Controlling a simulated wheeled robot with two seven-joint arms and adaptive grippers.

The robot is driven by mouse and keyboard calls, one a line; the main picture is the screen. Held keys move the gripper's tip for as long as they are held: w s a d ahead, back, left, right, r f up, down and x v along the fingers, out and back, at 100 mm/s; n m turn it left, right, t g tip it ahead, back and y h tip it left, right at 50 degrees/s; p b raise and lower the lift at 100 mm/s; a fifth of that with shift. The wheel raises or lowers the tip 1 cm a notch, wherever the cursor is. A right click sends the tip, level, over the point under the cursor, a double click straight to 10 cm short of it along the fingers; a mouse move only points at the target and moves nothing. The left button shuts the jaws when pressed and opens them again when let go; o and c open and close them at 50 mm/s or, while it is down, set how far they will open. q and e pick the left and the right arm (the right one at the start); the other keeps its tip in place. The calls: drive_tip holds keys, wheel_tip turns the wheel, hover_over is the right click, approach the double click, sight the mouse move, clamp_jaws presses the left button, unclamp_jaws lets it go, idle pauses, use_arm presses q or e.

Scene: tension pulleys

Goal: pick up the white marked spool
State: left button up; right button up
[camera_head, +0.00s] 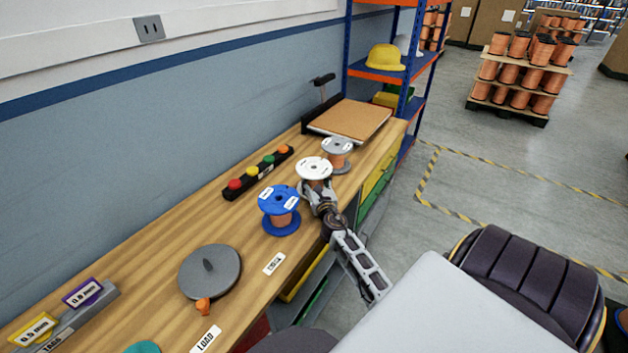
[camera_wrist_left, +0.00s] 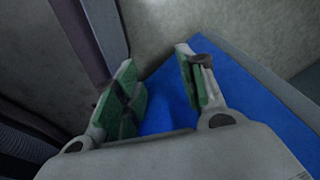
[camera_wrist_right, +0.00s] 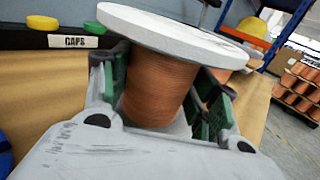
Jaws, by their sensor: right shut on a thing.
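The white marked spool (camera_head: 314,168) stands on the wooden bench between the blue spool (camera_head: 280,205) and the grey spool (camera_head: 337,152). In the right wrist view its white top flange (camera_wrist_right: 180,32) and copper winding (camera_wrist_right: 156,88) fill the space between the fingers. My right gripper (camera_wrist_right: 160,100) is shut around the copper winding, under the top flange. Whether the spool's base touches the bench is hidden. My left gripper (camera_wrist_left: 165,88) is apart from the bench, its fingers spread with nothing between them; it is not visible in the head view.
The wooden bench (camera_head: 150,265) also holds a strip of coloured caps (camera_head: 258,172), a grey disc with a peg (camera_head: 209,272), a cardboard-coloured board (camera_head: 350,120) and tag holders (camera_head: 60,320). The blue and grey spools stand close on either side. A shelf rack (camera_head: 408,75) stands beyond.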

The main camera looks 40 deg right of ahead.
sight(315, 175)
use_arm(q)
drive_tip(key=shift+s, duration=0.2)
use_arm(e)
drive_tip(key=shift+r, duration=0.25)
drive_tip(key=shift+r+p, duration=0.5)
drive_tip(key=shift+r, duration=0.1)
drive_tip(key=shift+r+p, duration=0.45)
drive_tip(key=shift+r, duration=0.2)
wheel_tip(315, 175, up, 5)
drive_tip(key=p, duration=0.2)
drive_tip(key=shift+r+p, duration=0.15)
drive_tip(key=shift+p, duration=0.25)
drive_tip(key=shift+r+p, duration=0.35)
drive_tip(key=shift+r, duration=0.55)
use_arm(q)
drive_tip(key=s+d+r, duration=0.1)
drive_tip(key=s+r, duration=0.2)
drive_tip(key=s, duration=0.3)
drive_tip(key=shift+d+r+g, duration=0.15)
drive_tip(key=shift+d+g, duration=0.05)
drive_tip(key=shift+g, duration=0.2)
drive_tip(key=shift+w+a, duration=0.1)
drive_tip(key=shift+a, duration=0.1)
